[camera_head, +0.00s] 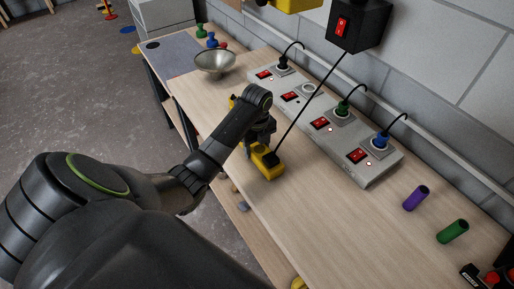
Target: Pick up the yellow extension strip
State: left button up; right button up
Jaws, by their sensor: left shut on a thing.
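The yellow extension strip (268,163) is at the middle of the wooden bench, near its front edge. A black plug and cord run from its near end up to a black box with a red switch on the wall. My left gripper (262,143) is shut on the strip, and my arm hides much of it. A bit of yellow also shows on the far side of my wrist. I cannot tell whether the strip touches the bench. My right gripper is not in view.
A long grey socket strip (322,124) with red switches and several plugs lies along the wall. A metal bowl (214,65) stands at the far end. Purple (415,198) and green (452,231) cylinders lie on the right.

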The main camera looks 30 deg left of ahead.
aim_at(257, 145)
pick_arm(q)
notch_tip(257, 145, up, 6)
jog(key=shift+w+f, duration=0.15)
jog(key=shift+f, duration=0.1)
notch_tip(257, 145, up, 3)
jog(key=p, duration=0.3)
jog(key=shift+p, duration=0.4)
jog(key=shift+r+p, duration=0.65)
